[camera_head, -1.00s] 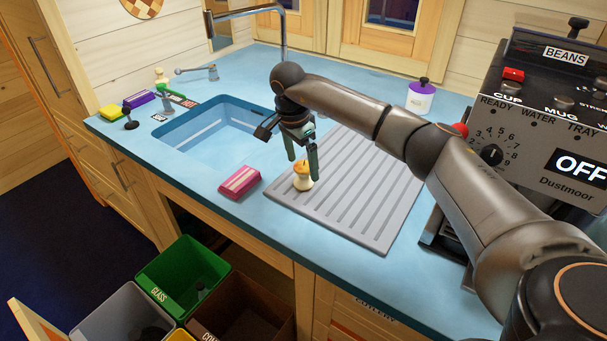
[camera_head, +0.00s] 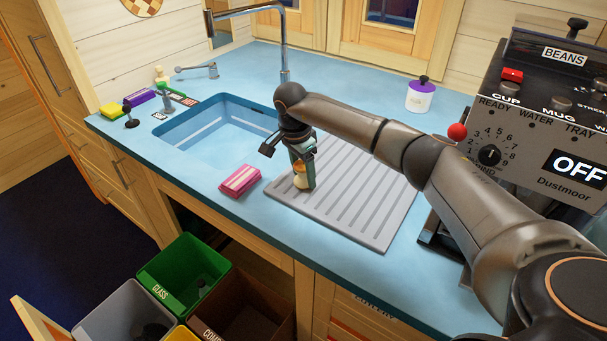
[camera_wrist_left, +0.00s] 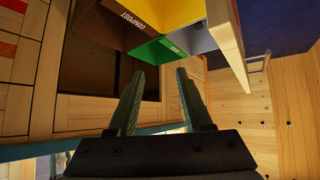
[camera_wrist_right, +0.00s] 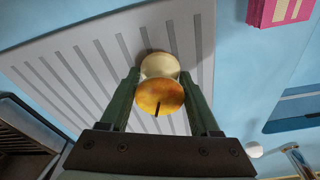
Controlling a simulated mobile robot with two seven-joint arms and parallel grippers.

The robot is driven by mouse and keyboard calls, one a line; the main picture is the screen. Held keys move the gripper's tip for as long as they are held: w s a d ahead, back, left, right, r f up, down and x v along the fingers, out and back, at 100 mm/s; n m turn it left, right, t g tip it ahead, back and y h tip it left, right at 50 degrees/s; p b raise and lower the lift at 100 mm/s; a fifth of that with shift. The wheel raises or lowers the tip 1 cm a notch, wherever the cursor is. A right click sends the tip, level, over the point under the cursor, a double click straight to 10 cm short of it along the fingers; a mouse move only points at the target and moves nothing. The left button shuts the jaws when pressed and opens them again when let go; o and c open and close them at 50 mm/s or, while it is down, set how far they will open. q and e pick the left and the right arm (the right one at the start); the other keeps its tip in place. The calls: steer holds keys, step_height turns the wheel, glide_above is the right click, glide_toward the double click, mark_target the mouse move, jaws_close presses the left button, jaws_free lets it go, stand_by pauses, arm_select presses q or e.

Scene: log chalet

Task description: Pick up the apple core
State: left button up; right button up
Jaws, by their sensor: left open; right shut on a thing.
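The apple core (camera_head: 299,176) stands upright at the left part of the grey ribbed drainboard (camera_head: 365,226). It has a pale waist and an orange-yellow top with a dark stem, seen from above in the right wrist view (camera_wrist_right: 160,92). My right gripper (camera_head: 306,176) points down and is shut on the apple core, one finger on each side of it. In the head view the fingers hide part of the core. My left gripper (camera_wrist_left: 158,90) is open and empty; it shows only in its own wrist view, facing the bins.
A pink sponge (camera_head: 240,181) lies left of the drainboard, in front of the sink (camera_head: 208,135). The coffee machine (camera_head: 545,150) stands at the right. Green glass (camera_head: 185,275), brown compost (camera_head: 245,312) and grey bins (camera_head: 120,315) stand below the counter's front edge.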

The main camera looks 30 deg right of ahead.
mark_target(303, 164)
steer(key=c, duration=0.6)
steer(key=shift+r, duration=0.1)
steer(key=shift+r, duration=0.45)
step_height(303, 164, up, 2)
steer(key=shift+r, duration=0.15)
steer(key=w+a+r+b, duration=0.1)
steer(key=w+a+r, duration=0.5)
steer(key=a+r, duration=0.3)
steer(key=a, duration=0.3)
steer(key=shift+a+r, duration=0.25)
steer(key=shift+r, duration=0.1)
